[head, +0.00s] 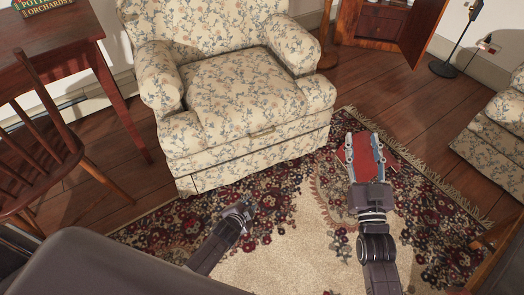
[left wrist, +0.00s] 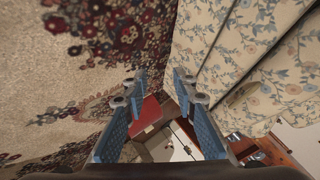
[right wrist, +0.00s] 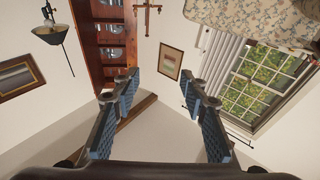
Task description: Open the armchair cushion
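The floral armchair (head: 185,25) stands in the middle of the head view, facing me. Its seat cushion (head: 240,88) lies flat between the armrests, with a small tan tab (head: 262,132) at its front edge. The armchair's floral fabric (left wrist: 245,50) also fills the right of the left wrist view. My left gripper (head: 240,210) is low over the rug in front of the chair, open and empty, apart from the fabric. My right gripper (head: 364,142) is right of the chair's front corner. In the right wrist view (right wrist: 163,92) its fingers are spread with nothing between them.
A patterned rug (head: 290,235) covers the floor before the chair. A wooden chair (head: 45,150) and a red-brown table (head: 45,30) stand at left. A second floral armchair (head: 500,125) is at right. An open wooden cabinet (head: 385,22) and a lamp stand (head: 445,68) are behind.

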